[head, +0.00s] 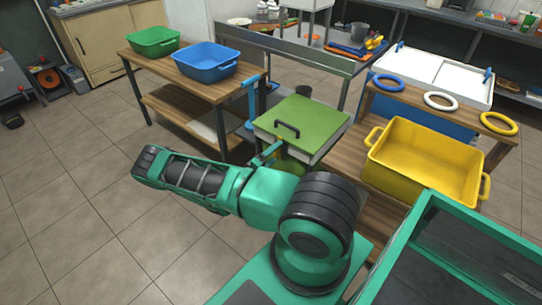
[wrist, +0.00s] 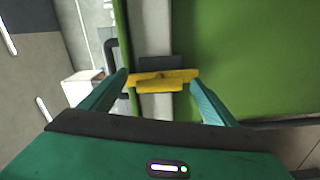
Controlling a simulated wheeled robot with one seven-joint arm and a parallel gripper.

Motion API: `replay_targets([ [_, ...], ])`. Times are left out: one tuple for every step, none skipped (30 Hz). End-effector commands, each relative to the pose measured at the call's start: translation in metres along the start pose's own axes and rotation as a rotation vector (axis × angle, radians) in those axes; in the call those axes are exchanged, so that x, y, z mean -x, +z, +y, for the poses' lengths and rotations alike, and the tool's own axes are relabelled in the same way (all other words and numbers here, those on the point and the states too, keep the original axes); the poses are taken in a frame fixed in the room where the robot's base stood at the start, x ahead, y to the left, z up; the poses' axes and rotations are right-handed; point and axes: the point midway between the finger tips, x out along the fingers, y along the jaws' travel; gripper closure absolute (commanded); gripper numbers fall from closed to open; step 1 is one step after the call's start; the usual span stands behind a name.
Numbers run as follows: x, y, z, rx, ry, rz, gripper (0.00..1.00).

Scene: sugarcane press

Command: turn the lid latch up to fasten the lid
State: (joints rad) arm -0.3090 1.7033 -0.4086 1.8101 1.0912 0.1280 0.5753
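The green lid (head: 300,122) with a black bar handle (head: 287,129) lies flat on top of the press box. In the wrist view the green surface (wrist: 255,55) fills the right side, beside a pale strip. The yellow lid latch (wrist: 162,80) lies crosswise over a dark mount on this strip. My gripper (wrist: 161,78) is open, with one teal finger at each end of the latch; I cannot tell whether they touch it. In the head view my gripper (head: 266,154) is at the lid's near left edge, mostly hidden by my arm.
A wooden table at left holds a green tub (head: 154,41) and a blue tub (head: 206,63). A yellow crate (head: 425,160) stands right of the press, with blue, white and yellow rings (head: 499,123) behind it. A blue upright handle (head: 252,95) rises by the lid's left side.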

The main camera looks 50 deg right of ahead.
Motion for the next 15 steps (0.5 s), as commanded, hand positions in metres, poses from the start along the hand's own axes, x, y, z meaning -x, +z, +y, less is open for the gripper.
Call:
replay_targets([
  [0.0,-0.001,0.0,-0.001,0.0,0.001,0.19],
  [0.001,-0.001,0.0,-0.001,-0.001,0.002,0.19],
  [0.001,-0.001,0.0,-0.001,-0.001,0.002,0.19],
  [0.001,-0.002,0.0,-0.001,-0.001,0.003,0.19],
  [0.001,-0.002,0.0,-0.002,-0.001,0.003,0.19],
  [0.001,-0.002,0.0,-0.002,-0.001,0.004,0.19],
  [0.002,-0.002,0.0,-0.002,-0.001,0.004,0.19],
  [0.004,-0.002,0.0,-0.002,-0.001,0.004,0.19],
  [0.006,-0.003,0.0,-0.002,-0.001,0.005,0.19],
  [0.009,-0.003,0.0,-0.002,-0.001,0.005,0.19],
  [0.013,-0.003,-0.001,-0.002,-0.002,0.006,0.19],
  [0.018,-0.003,-0.001,-0.001,-0.002,0.007,0.19],
  [0.023,-0.003,-0.001,-0.001,-0.003,0.007,0.19],
  [0.028,-0.003,-0.001,-0.001,-0.003,0.007,0.19],
  [0.036,-0.004,-0.001,-0.001,-0.002,0.007,0.19],
])
